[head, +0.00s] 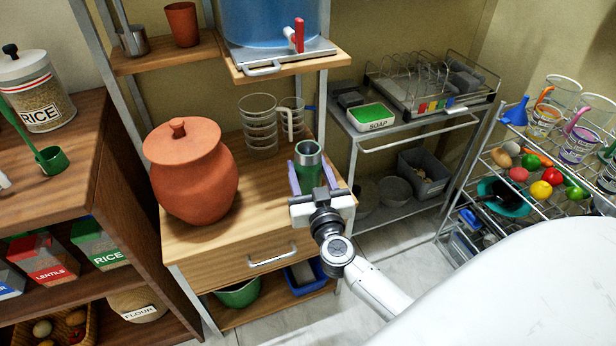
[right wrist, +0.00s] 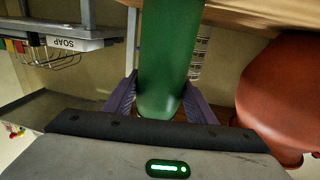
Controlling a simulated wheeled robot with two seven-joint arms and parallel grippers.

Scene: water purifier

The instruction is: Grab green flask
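The green flask (head: 308,172), a cylinder with a metallic grey rim, stands upright at the right front edge of the wooden table. My right gripper (head: 310,176) has its purple fingers on both sides of the flask. In the right wrist view, the flask (right wrist: 168,60) fills the gap between the fingers (right wrist: 162,95), and both fingertips meet its sides. The gripper looks shut on it. I cannot tell whether the flask's base is off the tabletop, since the gripper hides it. My left gripper is not in view.
A terracotta pot (head: 193,175) stands left of the flask. Clear ringed beakers (head: 260,122) stand behind it. A blue tank (head: 275,22) sits on the shelf (head: 290,66) above. A soap tray (head: 372,117) is on the metal rack at right. Bare tabletop (head: 262,200) lies between pot and flask.

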